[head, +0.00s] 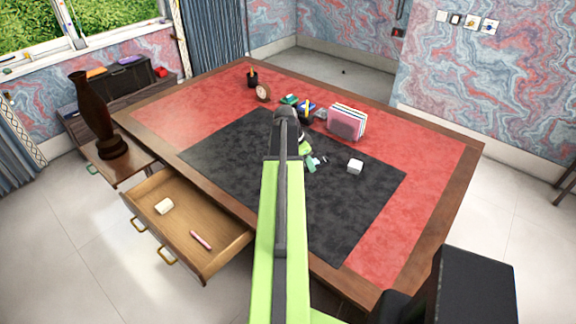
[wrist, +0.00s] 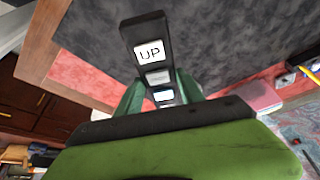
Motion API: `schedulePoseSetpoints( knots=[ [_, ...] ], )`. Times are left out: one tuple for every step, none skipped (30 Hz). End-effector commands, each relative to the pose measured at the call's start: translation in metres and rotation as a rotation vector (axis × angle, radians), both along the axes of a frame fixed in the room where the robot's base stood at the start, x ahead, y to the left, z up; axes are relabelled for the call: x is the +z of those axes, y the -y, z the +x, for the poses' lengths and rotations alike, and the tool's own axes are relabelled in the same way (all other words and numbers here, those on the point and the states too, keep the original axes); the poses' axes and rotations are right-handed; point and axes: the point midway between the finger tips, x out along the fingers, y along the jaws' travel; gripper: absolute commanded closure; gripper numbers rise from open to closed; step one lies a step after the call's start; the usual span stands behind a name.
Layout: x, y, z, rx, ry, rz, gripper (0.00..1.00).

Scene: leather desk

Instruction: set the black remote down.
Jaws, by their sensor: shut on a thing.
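The black remote (wrist: 147,32) shows in the wrist view as a long dark bar with several white labels, one reading "UP". My gripper (wrist: 160,93) is shut on it, with a green finger on each side. The far end of the remote sticks out past the fingers, over the dark grey mat. I cannot tell whether it touches the mat. In the head view my arm hides most of my gripper; a green finger (head: 310,165) shows just right of the arm, over the dark mat (head: 230,150).
A white cube (head: 355,167) sits on the mat right of my gripper. A pink and white file holder (head: 346,122), a pen cup (head: 253,79) and a small clock (head: 263,92) stand farther back. An open drawer (head: 180,205) juts out at left. The mat's left part is clear.

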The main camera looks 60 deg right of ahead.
Motion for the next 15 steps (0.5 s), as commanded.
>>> schedulePoseSetpoints(
  knots=[
    [-0.031,-0.007,-0.016,0.047,0.004,0.003,1.0],
    [-0.043,-0.009,-0.024,0.086,0.006,0.008,1.0],
    [-0.058,-0.013,-0.034,0.145,0.009,0.009,1.0],
    [-0.068,-0.015,-0.041,0.188,0.01,0.009,1.0],
    [-0.077,-0.017,-0.048,0.23,0.009,0.008,1.0],
    [-0.088,-0.02,-0.056,0.282,0.01,0.006,1.0],
    [-0.094,-0.022,-0.061,0.32,0.008,0.004,1.0],
    [-0.099,-0.023,-0.066,0.351,0.007,0.001,1.0],
    [-0.105,-0.024,-0.071,0.388,0.005,-0.002,1.0],
    [-0.107,-0.025,-0.074,0.411,0.002,-0.004,1.0],
    [-0.109,-0.025,-0.076,0.429,0.0,-0.007,1.0],
    [-0.109,-0.026,-0.078,0.446,-0.001,-0.01,1.0],
    [-0.109,-0.025,-0.079,0.454,-0.002,-0.01,1.0],
    [-0.109,-0.025,-0.08,0.459,-0.002,-0.01,1.0],
    [-0.107,-0.025,-0.08,0.463,-0.003,-0.011,1.0]
  ],
)
